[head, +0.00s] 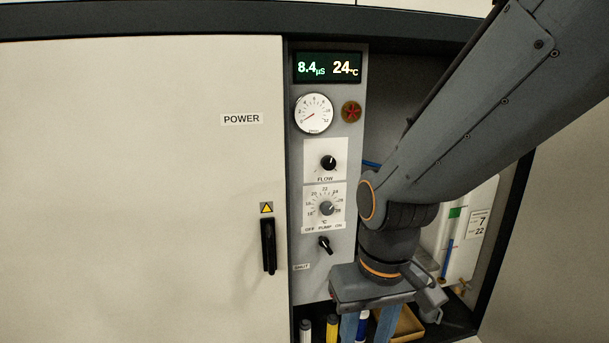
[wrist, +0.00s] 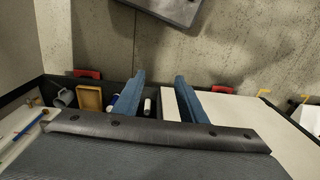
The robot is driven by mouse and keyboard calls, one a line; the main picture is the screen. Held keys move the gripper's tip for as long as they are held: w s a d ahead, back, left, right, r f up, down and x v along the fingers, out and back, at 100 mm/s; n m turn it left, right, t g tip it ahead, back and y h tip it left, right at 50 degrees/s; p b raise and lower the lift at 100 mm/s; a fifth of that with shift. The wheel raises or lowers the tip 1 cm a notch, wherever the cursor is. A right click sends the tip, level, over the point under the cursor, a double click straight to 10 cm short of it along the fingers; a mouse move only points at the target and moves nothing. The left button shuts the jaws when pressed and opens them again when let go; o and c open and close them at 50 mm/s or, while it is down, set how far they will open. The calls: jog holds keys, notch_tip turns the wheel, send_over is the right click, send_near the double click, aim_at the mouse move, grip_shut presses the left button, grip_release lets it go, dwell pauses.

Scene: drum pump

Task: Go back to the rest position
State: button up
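My gripper (head: 368,322) points down in front of the open cabinet bay, low at the right of the control panel (head: 326,230). In the wrist view its two blue fingers (wrist: 159,80) are spread apart with nothing visibly held between them. The panel carries a lit display (head: 329,68) reading 8.4 µS and 24 °C, a round gauge (head: 314,113), a flow knob (head: 328,162), a temperature knob (head: 327,208) and a pump switch (head: 325,244). My arm hides much of the bay.
A closed white door marked POWER (head: 140,180) with a black handle (head: 268,246) fills the left. Yellow (head: 332,328) and blue (head: 362,328) bottles stand low behind my gripper. A tan tray (head: 408,325) and a white container (head: 465,235) are at the right. A grey mug (wrist: 63,97) also shows.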

jog(key=s+d+r+m+p, duration=0.2)
jog(key=d+r+p, duration=0.7)
jog(key=p, duration=0.5)
jog(key=shift+s+d+r+m+h, duration=0.15)
jog(key=shift+d+r+m+h, duration=0.2)
jog(key=shift+r, duration=1.05)
